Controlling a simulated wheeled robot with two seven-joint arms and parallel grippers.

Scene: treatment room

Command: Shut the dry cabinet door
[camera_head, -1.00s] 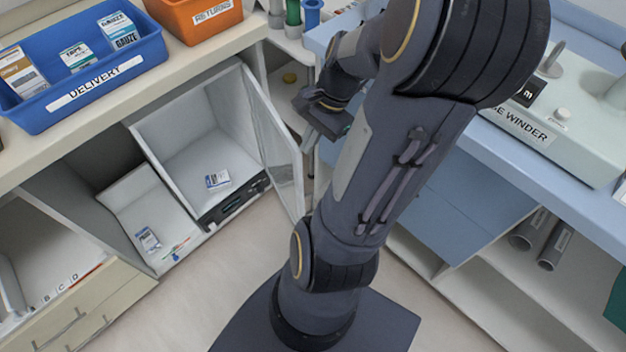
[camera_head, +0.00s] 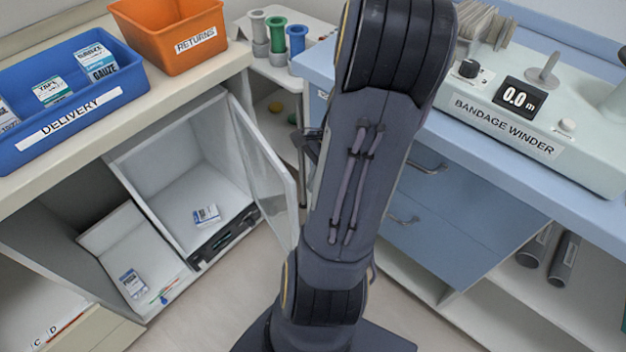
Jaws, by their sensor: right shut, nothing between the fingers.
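The dry cabinet (camera_head: 133,166) is a white box under the counter with a dark control strip along its front bottom edge. Its door (camera_head: 267,168), a clear pane in a pale frame, stands wide open, hinged on the cabinet's right side. A small blue and white box (camera_head: 206,215) lies inside. My right gripper (camera_head: 308,148) is to the right of the door, mostly hidden behind my own arm; its fingers barely show. It is shut and empty. I cannot tell whether it touches the door. My left gripper is not in view.
A blue DELIVERY bin (camera_head: 75,118) and an orange RETURNS bin (camera_head: 170,38) stand on the counter above. An open compartment (camera_head: 120,238) lies left of the cabinet. The bandage winder (camera_head: 500,110) and blue drawers (camera_head: 450,215) are on the right. The floor before the cabinet looks clear.

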